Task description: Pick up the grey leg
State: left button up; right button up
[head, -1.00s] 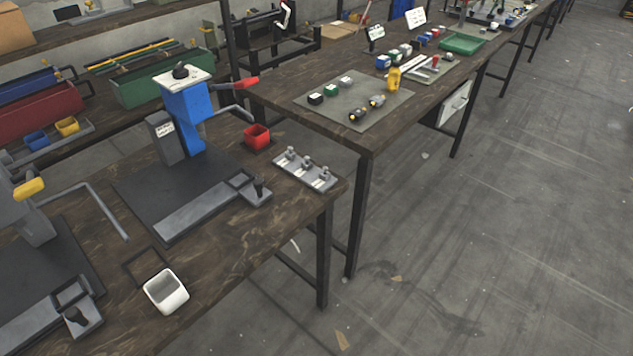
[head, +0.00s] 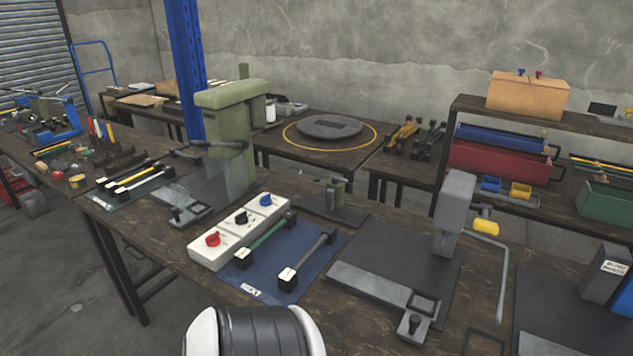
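The grey leg (head: 309,257) lies on a blue mat (head: 262,276) in the middle of the table in the head view. It is a slim grey bar with dark ends, and its near end shows a white face. A similar green leg (head: 267,239) lies just left of it on the same mat, apart from it. Nothing holds the grey leg. A white and dark part of my own arm shows at the bottom edge. Neither of my grippers is in view.
A white box with red, black and blue knobs (head: 240,228) stands left of the legs. A green press (head: 233,130) stands behind it. A grey press (head: 453,212) with a yellow-handled lever stands to the right. A small grey-green fixture (head: 336,192) stands behind the mat.

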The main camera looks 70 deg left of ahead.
aim_at(287, 280)
jog(key=u, duration=2.35)
jog(key=i+j+z, duration=0.1)
jog(key=j+z, duration=0.15)
jog(key=z, duration=0.15)
jog(key=j+z, duration=0.25)
jog(key=z, duration=0.2)
jog(key=i+j+z, duration=0.1)
jog(key=j+z, duration=0.3)
